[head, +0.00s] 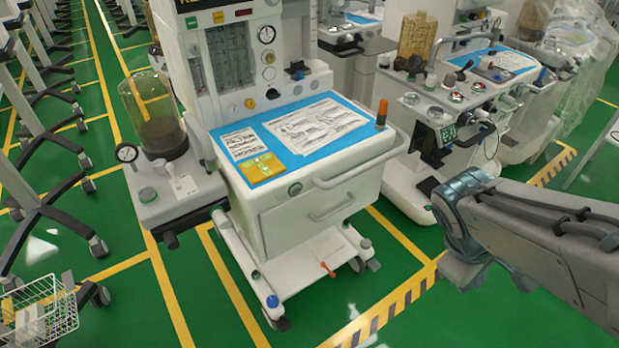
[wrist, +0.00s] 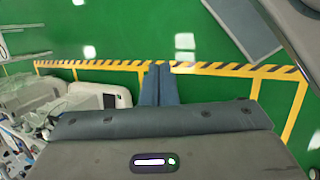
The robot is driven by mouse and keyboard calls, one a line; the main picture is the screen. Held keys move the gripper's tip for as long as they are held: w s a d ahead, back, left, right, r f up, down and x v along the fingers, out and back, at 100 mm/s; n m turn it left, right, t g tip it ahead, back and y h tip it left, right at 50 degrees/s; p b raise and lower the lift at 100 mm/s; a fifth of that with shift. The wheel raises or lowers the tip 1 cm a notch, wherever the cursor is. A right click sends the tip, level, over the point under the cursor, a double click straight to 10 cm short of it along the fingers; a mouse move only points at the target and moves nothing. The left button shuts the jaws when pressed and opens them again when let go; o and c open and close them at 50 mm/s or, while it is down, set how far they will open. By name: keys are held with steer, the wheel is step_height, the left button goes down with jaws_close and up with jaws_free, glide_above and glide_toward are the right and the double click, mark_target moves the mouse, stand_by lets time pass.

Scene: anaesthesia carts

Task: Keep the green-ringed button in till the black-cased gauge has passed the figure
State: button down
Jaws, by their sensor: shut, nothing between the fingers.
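A round button with a green ring (head: 295,188) sits on the front edge of the near cart's worktop, above the drawer. Another dark-rimmed round gauge (head: 267,34) is high on the cart's panel. My gripper's fingers (wrist: 159,84) are together and empty, over green floor in the wrist view. My arm is right of the cart, apart from the button.
The near cart's blue worktop (head: 220,131) holds papers and a yellow pad. A drawer handle (head: 332,209) juts out in front. A second cart (head: 400,187) stands behind my arm. A wire basket (head: 62,315) is at lower left. Floor before the cart is clear.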

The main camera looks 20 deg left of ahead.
mark_target(296, 190)
steer(key=w+a+f+n+t+h+b, duration=0.25)
steer(key=w+f+n+t+b, duration=0.2)
steer(key=n, duration=0.35)
steer(key=w+a+f+n+t+h+b, duration=0.2)
steer(key=w+a+f+n+t+b, duration=0.15)
steer(key=w+n, duration=0.4)
steer(key=a+f+n+t+y+b, duration=0.2)
steer(key=a+n+t+y+b, duration=0.2)
steer(key=a+n, duration=0.6)
steer(key=a+f+n+t+y+b, duration=0.2)
steer(key=a+n+t+y+b, duration=0.2)
steer(key=a+n, duration=0.7)
steer(key=a+t+y, duration=0.1)
steer(key=a+y, duration=0.1)
steer(key=shift+w+a+f+y, duration=0.25)
steer(key=shift+w+y, duration=0.1)
steer(key=shift+w, duration=0.05)
steer(key=shift+n, duration=0.25)
steer(key=w+a, duration=0.5)
steer(key=a, duration=0.1)
steer(key=shift+w+a, duration=0.35)
steer(key=shift+w, duration=0.05)
steer(key=shift+w+a, duration=0.1)
